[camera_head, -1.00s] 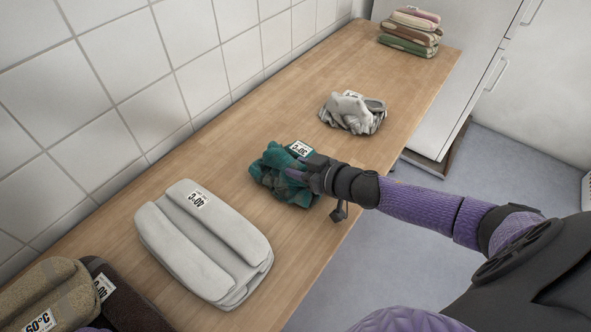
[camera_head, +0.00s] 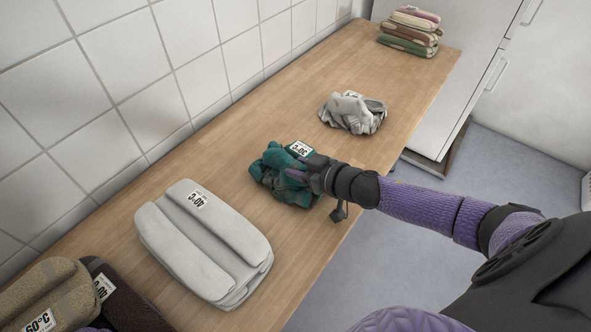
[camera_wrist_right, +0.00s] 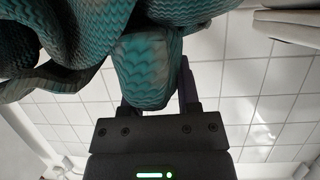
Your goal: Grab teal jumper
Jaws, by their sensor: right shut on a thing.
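The teal jumper (camera_head: 275,172) is a crumpled heap on the wooden counter, with a white 30°C tag at its top. My right gripper (camera_head: 315,178) reaches in from the right and is shut on the jumper's right side. In the right wrist view the patterned teal cloth (camera_wrist_right: 147,62) sits between the fingers of my right gripper (camera_wrist_right: 155,85), and more of the jumper spreads to the upper left. The fingertips are partly hidden by the cloth. My left gripper does not show.
The wooden counter (camera_head: 310,95) runs along a tiled wall. A folded pale grey garment tagged 40°C (camera_head: 205,245) lies nearer. A crumpled grey-white garment (camera_head: 352,113) lies farther, then a folded stack (camera_head: 410,32). Brown folded garments (camera_head: 60,290) fill the near left corner.

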